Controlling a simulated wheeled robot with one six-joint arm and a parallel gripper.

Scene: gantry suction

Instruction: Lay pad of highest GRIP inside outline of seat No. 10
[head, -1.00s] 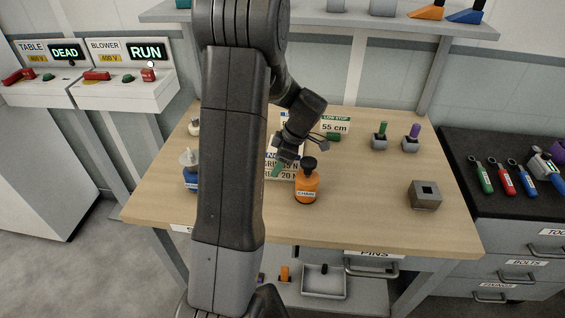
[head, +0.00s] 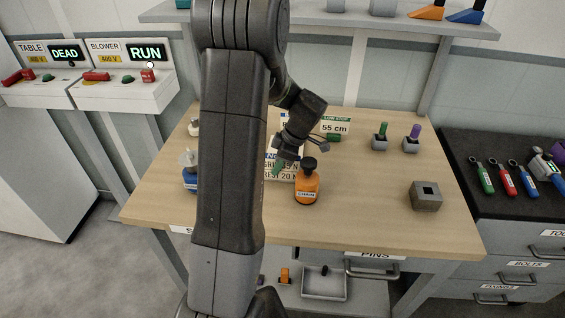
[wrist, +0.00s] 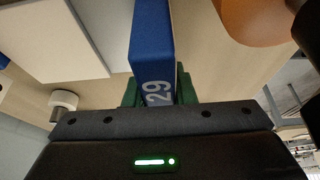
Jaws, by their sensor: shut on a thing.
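My gripper (wrist: 158,92) is shut on a blue bar marked 29 (wrist: 152,45), with a green fingertip on each side of it in the wrist view. In the head view my gripper (head: 279,166) is over the middle of the wooden table, just left of the orange bottle; the blue bar cannot be made out there. A placard with GRIP and REST values in N (head: 285,176) stands behind my gripper, partly covered. I cannot make out any seat outline or number 10. My arm hides part of the table's left side.
An orange bottle (head: 307,186) stands close on the right, and a blue bottle (head: 190,178) at the left. A grey block with a square hole (head: 425,196) and green (head: 380,138) and purple (head: 412,140) pins in holders stand right.

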